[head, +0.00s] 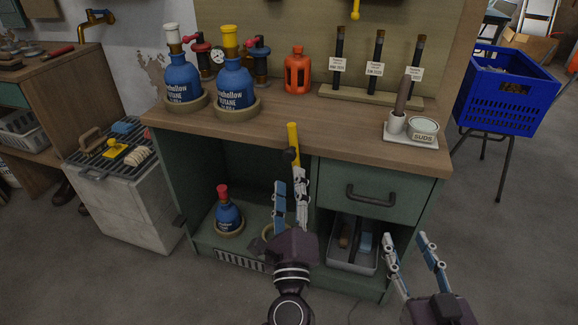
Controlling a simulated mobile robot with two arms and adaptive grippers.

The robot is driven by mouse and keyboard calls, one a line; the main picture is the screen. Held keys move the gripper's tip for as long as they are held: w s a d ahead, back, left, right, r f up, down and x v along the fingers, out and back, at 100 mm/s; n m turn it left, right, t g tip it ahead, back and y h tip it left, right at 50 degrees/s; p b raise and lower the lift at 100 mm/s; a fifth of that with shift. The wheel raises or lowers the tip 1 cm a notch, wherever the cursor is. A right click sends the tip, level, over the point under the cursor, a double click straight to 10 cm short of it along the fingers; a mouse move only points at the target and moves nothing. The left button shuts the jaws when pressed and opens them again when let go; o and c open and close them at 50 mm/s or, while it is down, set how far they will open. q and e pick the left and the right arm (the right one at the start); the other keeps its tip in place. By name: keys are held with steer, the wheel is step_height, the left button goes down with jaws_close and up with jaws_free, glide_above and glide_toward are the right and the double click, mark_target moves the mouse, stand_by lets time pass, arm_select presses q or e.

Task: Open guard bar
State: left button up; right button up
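The yellow bar (293,137) stands upright at the front of the green cabinet, by the open left bay. A dark round knob (289,155) sits on or beside it. Its lower part is hidden behind my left gripper (290,177), whose fingers point up at it. The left fingers are apart, with the right-hand finger overlapping the bar in the view; I cannot tell whether they touch. My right gripper (406,239) is open and empty, low in front of the cabinet's right side.
Two blue bottles (183,82) and (235,88) stand on the wooden worktop (290,123). A small blue bottle (228,217) stands inside the left bay. A drawer (372,190) is shut above a grey bin (352,245). A blue crate (505,88) is at right.

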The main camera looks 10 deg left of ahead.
arm_select(q)
steer(key=shift+v, duration=1.8)
steer(key=shift+f, duration=0.1)
